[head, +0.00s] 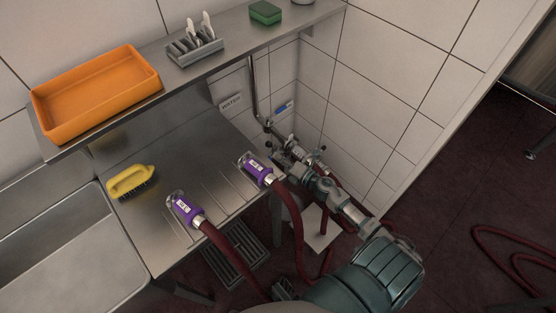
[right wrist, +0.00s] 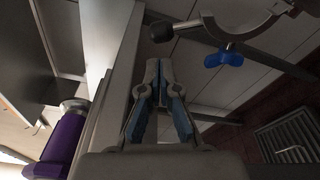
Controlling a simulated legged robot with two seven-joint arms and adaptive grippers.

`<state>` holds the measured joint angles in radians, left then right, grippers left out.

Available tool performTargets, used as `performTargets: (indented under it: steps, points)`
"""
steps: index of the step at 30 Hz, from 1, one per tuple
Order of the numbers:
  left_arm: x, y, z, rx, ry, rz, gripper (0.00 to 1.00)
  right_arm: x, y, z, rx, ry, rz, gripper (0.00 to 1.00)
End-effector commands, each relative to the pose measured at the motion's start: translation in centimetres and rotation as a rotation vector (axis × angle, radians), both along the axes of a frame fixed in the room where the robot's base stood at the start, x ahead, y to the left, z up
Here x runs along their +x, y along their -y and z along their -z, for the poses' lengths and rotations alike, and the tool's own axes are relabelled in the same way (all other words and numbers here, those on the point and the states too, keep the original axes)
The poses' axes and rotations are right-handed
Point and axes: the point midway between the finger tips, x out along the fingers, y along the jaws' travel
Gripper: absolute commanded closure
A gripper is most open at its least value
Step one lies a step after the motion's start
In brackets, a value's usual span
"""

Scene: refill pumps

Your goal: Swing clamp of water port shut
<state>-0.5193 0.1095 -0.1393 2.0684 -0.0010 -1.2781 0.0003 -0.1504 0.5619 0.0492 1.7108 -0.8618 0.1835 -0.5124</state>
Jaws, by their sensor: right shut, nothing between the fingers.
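My right gripper (head: 287,154) reaches to the pipe fittings by the tiled wall at the end of the steel counter. In the right wrist view its fingers (right wrist: 158,72) are shut and empty. A curved metal clamp arm (right wrist: 238,32) with a dark rounded end and a blue wing nut (right wrist: 223,57) shows just beyond and right of the fingertips, apart from them. It looks swung open. In the head view, the water port (head: 272,128) on the pipe below the WATER sign (head: 230,102) is small and partly hidden by my gripper. My left gripper cannot be made out.
Two purple hose couplings (head: 185,209) (head: 256,170) with dark red hoses lie on the counter (head: 165,240) beside a yellow brush (head: 132,182). The shelf above holds an orange tray (head: 95,92), a grey cutlery rack (head: 195,47) and a green sponge (head: 265,12). Hoses hang near my right arm.

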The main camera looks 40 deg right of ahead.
Motion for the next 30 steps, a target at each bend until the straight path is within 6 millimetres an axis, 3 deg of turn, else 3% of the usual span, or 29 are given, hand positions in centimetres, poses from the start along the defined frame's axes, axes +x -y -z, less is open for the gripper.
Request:
performTargets:
  steps: [3,10,30]
  points:
    - [0.1,-0.1,-0.1,0.001,0.000,0.000,0.28,2.3,-0.5,0.1,0.000,0.001,0.000,1.00]
    - [0.1,-0.1,-0.4,0.001,-0.001,-0.001,0.28,4.9,-1.2,0.2,0.000,0.000,0.001,1.00]
    - [0.1,-0.1,-0.6,0.001,0.004,-0.002,0.28,5.4,-1.0,-0.1,0.034,-0.003,0.002,1.00]
